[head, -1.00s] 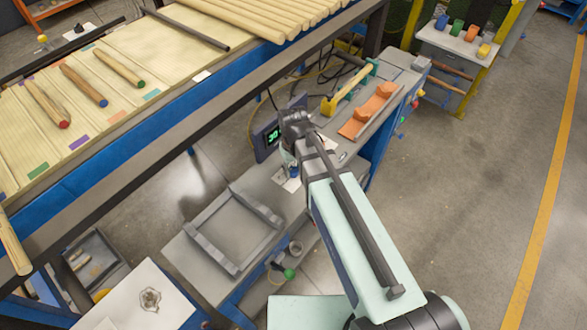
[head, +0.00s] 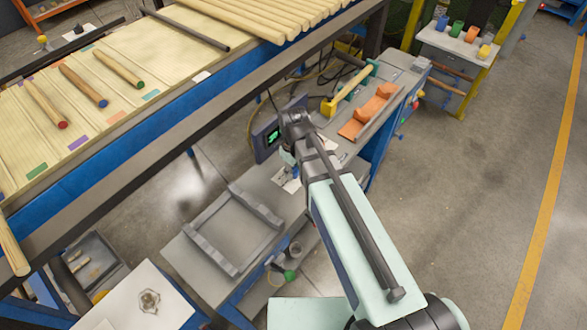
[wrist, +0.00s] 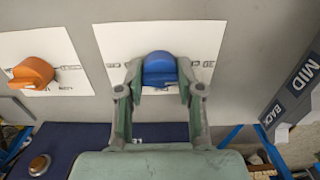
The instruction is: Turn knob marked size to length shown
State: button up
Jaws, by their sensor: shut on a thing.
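A blue knob (wrist: 160,69) on a white marked plate (wrist: 208,40) sits between the fingers of my gripper (wrist: 160,88) in the wrist view. My gripper is shut on the blue knob. The plate's lettering is too small to read. An orange knob (wrist: 33,72) on its own white plate (wrist: 50,43) is to the left, apart from the gripper. In the head view a dark display (head: 273,136) with green figures stands behind my wrist; the figures are partly hidden and unreadable. My arm hides the knobs there.
A grey frame (head: 195,237) lies on the bench to the left of my arm. Round wooden rods (head: 82,85) lie on the rack above. In the wrist view, a sign marked MID (wrist: 305,78) is at the right.

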aim_at(294, 169)
jog(key=o, duration=1.2)
jog(key=shift+c, duration=0.2)
notch_tip(294, 169, up, 12)
